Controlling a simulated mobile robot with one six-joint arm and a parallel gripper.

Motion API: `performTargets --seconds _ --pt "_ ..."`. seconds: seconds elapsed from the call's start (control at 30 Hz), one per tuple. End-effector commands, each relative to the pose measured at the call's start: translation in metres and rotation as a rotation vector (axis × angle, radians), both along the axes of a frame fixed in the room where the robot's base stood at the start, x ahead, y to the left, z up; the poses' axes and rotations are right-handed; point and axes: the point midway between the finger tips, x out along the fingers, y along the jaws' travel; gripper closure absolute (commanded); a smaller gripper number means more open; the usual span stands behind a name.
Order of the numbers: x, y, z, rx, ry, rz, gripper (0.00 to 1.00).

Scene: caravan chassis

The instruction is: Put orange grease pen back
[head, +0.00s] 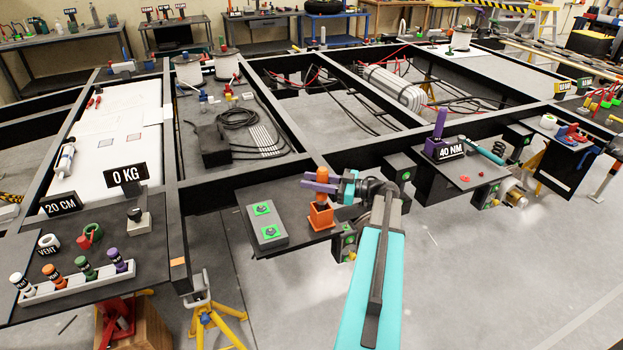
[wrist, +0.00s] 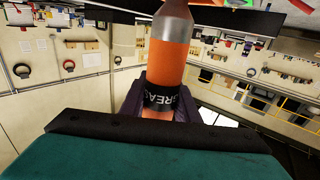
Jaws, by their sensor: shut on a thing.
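My gripper (head: 322,183) has purple fingers and is shut on the orange grease pen (wrist: 168,62). In the wrist view the pen has a grey end, an orange body and a black band with white lettering, partly cut off. The fingers close around it near the band. Directly below the fingers stands an orange block-like holder (head: 321,216) on a dark plate at the frame's front edge. I cannot tell whether the pen's lower end is inside the holder or just above it.
A grey box with green buttons (head: 265,222) is close left of the holder. A purple upright piece (head: 437,137) and the 40 NM sign (head: 452,153) are at right. A white rack (head: 78,281) of several marker bottles is at left front. Open floor lies below.

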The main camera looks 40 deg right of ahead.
Motion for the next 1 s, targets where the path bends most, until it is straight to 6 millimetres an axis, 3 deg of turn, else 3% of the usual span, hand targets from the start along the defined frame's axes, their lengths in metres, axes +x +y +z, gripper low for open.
performTargets --seconds 0.57,0.6,0.7,1.0 --pt "0.0000 0.0000 -0.0078 0.000 -0.002 0.000 1.00" --pt "0.0000 0.0000 -0.0078 0.000 -0.002 0.000 0.68" --pt "0.0001 0.0002 -0.0080 0.001 -0.001 0.000 0.51" --pt "0.0000 0.0001 -0.0095 -0.001 0.001 0.000 0.50"
